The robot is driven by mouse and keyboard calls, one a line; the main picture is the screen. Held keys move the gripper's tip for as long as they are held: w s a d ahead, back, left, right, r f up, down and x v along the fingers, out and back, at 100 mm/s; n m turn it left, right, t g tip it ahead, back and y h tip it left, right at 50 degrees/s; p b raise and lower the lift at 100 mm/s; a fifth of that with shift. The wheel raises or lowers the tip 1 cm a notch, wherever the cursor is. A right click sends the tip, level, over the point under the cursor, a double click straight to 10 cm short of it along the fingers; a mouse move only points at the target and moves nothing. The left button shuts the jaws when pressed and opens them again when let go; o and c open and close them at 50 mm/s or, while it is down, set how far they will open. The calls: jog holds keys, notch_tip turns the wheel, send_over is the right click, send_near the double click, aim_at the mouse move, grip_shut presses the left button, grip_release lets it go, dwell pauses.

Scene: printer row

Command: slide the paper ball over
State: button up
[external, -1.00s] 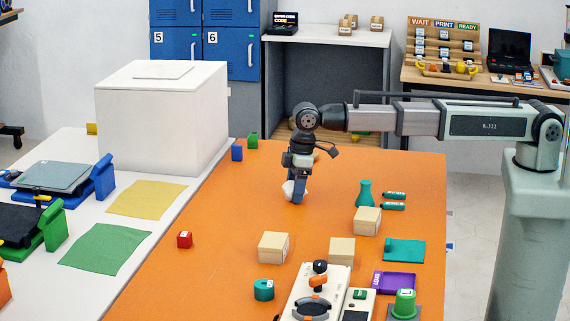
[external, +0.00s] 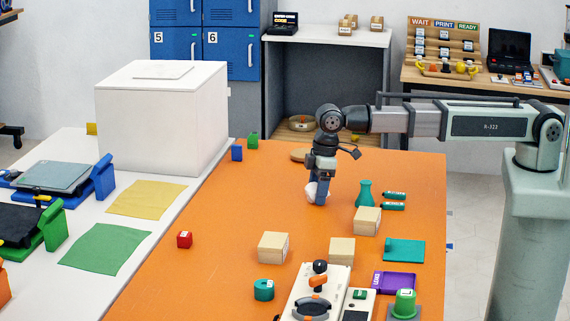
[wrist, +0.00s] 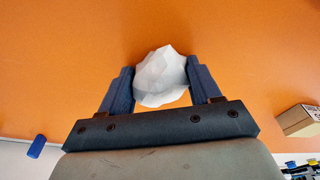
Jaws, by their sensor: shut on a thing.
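The paper ball (external: 310,193) is white and crumpled. It is at the tabletop in the external view, partly hidden by my gripper (external: 317,200). In the wrist view the paper ball (wrist: 160,78) sits between the two blue fingers of my gripper (wrist: 162,84), which are shut on it. The fingers point down at the orange table (external: 240,210). I cannot tell whether the ball touches the table or is just above it.
A teal flask (external: 365,194) and a cardboard box (external: 367,221) stand to the right of my gripper. The table's left middle is clear.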

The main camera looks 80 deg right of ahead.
jog(key=o, duration=1.1)
jog(key=shift+r, duration=0.1)
jog(key=r, duration=0.4)
jog(key=s+r, duration=0.1)
jog(key=r, duration=0.8)
jog(key=shift+s+d+r, duration=0.25)
jog(key=shift+s+d, duration=0.15)
